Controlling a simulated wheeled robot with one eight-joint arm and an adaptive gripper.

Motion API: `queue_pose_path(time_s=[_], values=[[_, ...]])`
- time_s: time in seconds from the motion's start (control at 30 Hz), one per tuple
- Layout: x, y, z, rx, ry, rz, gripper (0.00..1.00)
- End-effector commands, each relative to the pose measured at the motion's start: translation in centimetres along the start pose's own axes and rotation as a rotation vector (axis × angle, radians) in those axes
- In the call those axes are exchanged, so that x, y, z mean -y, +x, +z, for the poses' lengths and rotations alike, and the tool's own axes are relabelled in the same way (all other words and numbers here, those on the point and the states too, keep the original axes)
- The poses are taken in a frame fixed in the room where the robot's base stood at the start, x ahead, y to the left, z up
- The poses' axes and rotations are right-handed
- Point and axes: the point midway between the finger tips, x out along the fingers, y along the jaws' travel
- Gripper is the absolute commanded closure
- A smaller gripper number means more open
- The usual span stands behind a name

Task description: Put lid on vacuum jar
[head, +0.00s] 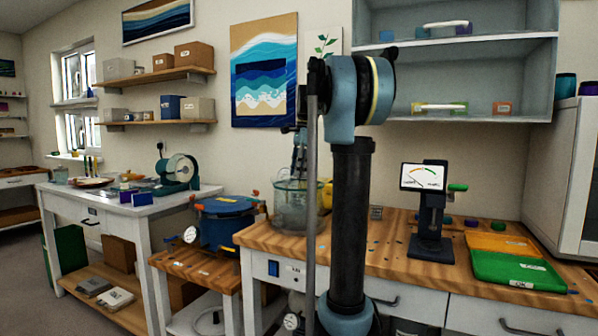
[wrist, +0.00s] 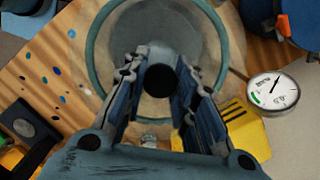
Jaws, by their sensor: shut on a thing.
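The clear vacuum jar (head: 297,212) stands on the wooden bench, left of my arm in the head view. My gripper (head: 299,168) points down just above its mouth, partly hidden behind my own arm. In the wrist view my gripper (wrist: 160,88) is shut on a dark round knob (wrist: 160,79), which I take to be the knob of the lid. A teal ring (wrist: 91,52) surrounds the knob, with greyish, see-through material inside it. I cannot tell which part of this is lid and which is jar, or whether the lid touches the rim.
A blue pot (head: 228,224) with orange clamps stands left of the jar. A yellow object (wrist: 247,130) and a round gauge (wrist: 272,92) lie close to the right finger in the wrist view. A gauge stand (head: 432,215) and green tray (head: 512,268) are at the right.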

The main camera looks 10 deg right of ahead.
Motion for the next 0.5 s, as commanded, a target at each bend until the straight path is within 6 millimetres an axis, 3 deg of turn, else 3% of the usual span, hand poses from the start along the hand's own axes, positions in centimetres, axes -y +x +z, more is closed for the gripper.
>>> queue_pose_path(time_s=[0.5], values=[[0.02, 0.34, 0.09, 0.000, -0.002, 0.000, 1.00]])
